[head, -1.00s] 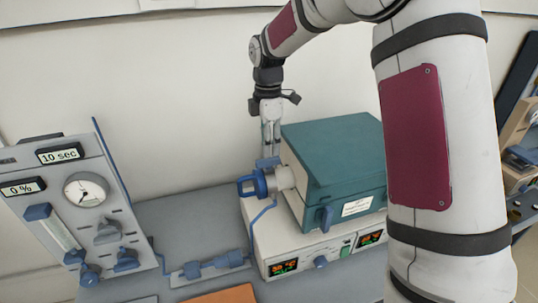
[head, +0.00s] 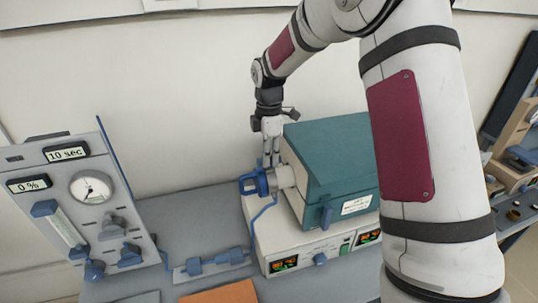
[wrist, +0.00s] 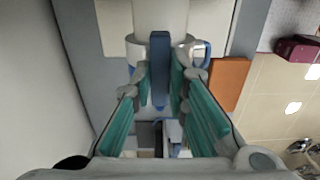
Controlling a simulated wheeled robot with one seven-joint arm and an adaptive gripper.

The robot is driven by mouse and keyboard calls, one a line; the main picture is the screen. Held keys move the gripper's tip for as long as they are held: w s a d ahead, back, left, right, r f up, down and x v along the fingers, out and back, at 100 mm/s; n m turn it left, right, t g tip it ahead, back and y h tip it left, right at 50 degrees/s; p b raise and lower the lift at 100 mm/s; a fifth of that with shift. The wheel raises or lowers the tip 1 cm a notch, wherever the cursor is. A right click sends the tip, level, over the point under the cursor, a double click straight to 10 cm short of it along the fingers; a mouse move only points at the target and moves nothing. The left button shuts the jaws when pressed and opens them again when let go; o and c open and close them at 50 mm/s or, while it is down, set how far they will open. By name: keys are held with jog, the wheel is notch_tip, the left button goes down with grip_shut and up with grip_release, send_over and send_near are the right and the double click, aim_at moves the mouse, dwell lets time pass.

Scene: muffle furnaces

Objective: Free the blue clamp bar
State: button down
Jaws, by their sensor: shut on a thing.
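The blue clamp bar (wrist: 160,68) shows in the wrist view as an upright-looking blue strip between my fingertips, in front of a pale cylindrical fitting (wrist: 160,18). In the head view, the blue clamp (head: 249,185) sits at the left end of the fitting (head: 284,177), on the left side of the teal furnace (head: 335,150). My gripper (head: 270,163) comes down from above; its fingers are shut on the bar. It also shows in the wrist view (wrist: 160,82). The fingers partly hide the bar in the head view.
A panel with a dial (head: 91,188) and displays stands at the left. A blue valve line (head: 208,263) lies on the grey bench (head: 190,215), joined by a blue tube to the clamp area. An orange mat (head: 220,293) is at the front. The wall is close behind.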

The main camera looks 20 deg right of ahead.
jog(key=shift+m, duration=0.4)
jog(key=m+b, duration=0.1)
jog(key=m, duration=0.2)
jog(key=shift+m, duration=0.4)
jog(key=m+b, duration=0.1)
jog(key=m, duration=0.8)
jog(key=shift+b, duration=0.35)
jog(key=m, duration=0.4)
jog(key=shift+m, duration=0.3)
jog(key=c, duration=1.6)
grip_release()
jog(key=shift+o, duration=0.2)
